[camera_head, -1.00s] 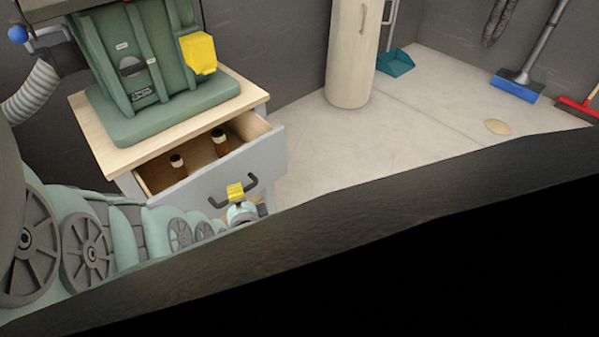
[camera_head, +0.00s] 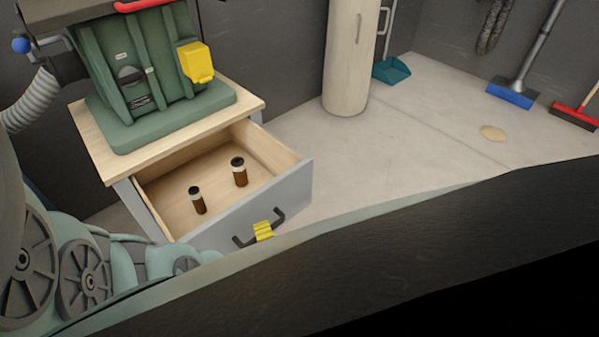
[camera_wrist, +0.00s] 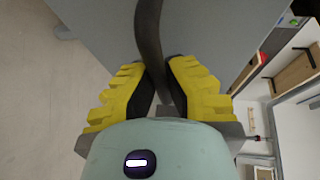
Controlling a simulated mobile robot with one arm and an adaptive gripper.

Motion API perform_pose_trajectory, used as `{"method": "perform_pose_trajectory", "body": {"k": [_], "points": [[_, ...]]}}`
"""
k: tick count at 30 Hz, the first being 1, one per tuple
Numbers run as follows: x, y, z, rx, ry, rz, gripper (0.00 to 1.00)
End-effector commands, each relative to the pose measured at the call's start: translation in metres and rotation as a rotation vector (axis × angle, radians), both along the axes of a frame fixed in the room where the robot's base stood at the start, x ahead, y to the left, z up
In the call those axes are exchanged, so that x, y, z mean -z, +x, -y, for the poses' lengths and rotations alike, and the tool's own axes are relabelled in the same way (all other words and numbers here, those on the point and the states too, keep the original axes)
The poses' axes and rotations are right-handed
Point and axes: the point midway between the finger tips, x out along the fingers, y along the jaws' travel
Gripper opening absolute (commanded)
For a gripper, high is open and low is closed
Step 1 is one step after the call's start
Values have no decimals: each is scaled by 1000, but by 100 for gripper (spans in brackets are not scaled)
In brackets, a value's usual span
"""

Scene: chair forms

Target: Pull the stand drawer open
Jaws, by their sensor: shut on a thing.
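The stand drawer (camera_head: 290,196) is open, pulled well out of the stand (camera_head: 258,105), with a grey front and a wooden inside. Its dark bar handle (camera_head: 278,217) runs across the front. My gripper (camera_head: 263,231) has yellow fingers closed on the middle of the handle in the head view. In the wrist view my gripper (camera_wrist: 163,90) is shut around the dark handle (camera_wrist: 148,35), with the grey drawer front (camera_wrist: 95,30) behind it. Two small brown bottles with dark caps, one on the left (camera_head: 198,201) and one on the right (camera_head: 239,172), stand upright in the drawer.
A green machine (camera_head: 150,80) with a yellow box (camera_head: 195,62) stands on top of the stand. A pale cylinder (camera_head: 350,60), a teal dustpan (camera_head: 391,71), a blue broom (camera_head: 510,93) and a red one (camera_head: 574,116) are farther back. The floor (camera_head: 400,140) right of the drawer is clear.

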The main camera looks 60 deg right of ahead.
Motion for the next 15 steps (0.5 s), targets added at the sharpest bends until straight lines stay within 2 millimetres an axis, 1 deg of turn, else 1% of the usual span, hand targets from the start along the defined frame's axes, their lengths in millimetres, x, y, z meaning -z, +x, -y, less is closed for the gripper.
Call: {"method": "perform_pose_trajectory", "body": {"k": [1, 6, 10, 15], "points": [[0, -7, -1, 4, -1, -2, 0], [1, -21, -4, 4, -1, -4, 0], [1, -27, -6, 4, 1, -5, 0], [1, -30, -7, 4, 2, -4, 0]]}}
